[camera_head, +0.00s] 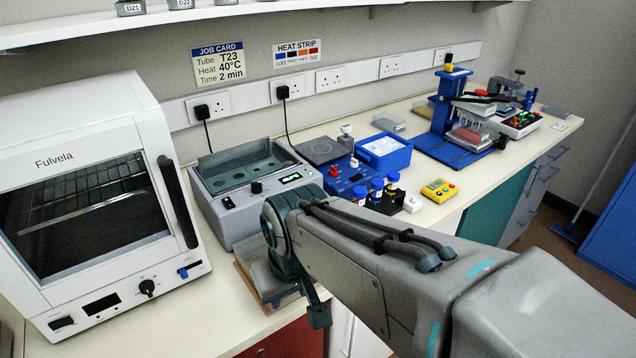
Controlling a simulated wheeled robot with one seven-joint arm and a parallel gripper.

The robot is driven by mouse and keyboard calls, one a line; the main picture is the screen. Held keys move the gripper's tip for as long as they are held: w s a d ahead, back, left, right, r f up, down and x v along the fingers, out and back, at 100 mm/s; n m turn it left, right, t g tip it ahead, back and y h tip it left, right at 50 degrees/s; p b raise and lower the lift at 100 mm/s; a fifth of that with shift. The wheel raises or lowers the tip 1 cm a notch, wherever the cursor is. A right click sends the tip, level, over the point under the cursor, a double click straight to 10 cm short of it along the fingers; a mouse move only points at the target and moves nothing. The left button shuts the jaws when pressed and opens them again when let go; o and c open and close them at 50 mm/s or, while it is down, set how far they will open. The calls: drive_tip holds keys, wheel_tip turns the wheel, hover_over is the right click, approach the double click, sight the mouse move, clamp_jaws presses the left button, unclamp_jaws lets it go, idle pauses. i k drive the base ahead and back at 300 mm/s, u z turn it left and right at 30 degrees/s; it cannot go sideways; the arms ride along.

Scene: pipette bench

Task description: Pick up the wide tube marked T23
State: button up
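Several wide tubes with blue caps (377,184) stand in a dark rack at the bench's middle, right of the water bath, partly hidden by my arm. Their markings are too small to read, so I cannot tell which is T23. My arm reaches in from the lower right. A dark teal part at its end, seemingly my gripper (318,313), hangs at the bench's front edge, below and left of the tubes. Its fingers are not clearly shown, nor is anything held in it.
A grey water bath (228,210) with a holed top stands left of the tubes. A white oven (90,200) fills the left. A blue tray (384,152), yellow device (440,190) and blue stand (447,110) lie right. The job card (219,63) reads T23, 40°C, 2 min.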

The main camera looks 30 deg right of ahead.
sight(376, 184)
drive_tip(key=u, duration=2.65)
drive_tip(key=k, duration=1.4)
drive_tip(key=z, duration=2.4)
drive_tip(key=i, duration=0.5)
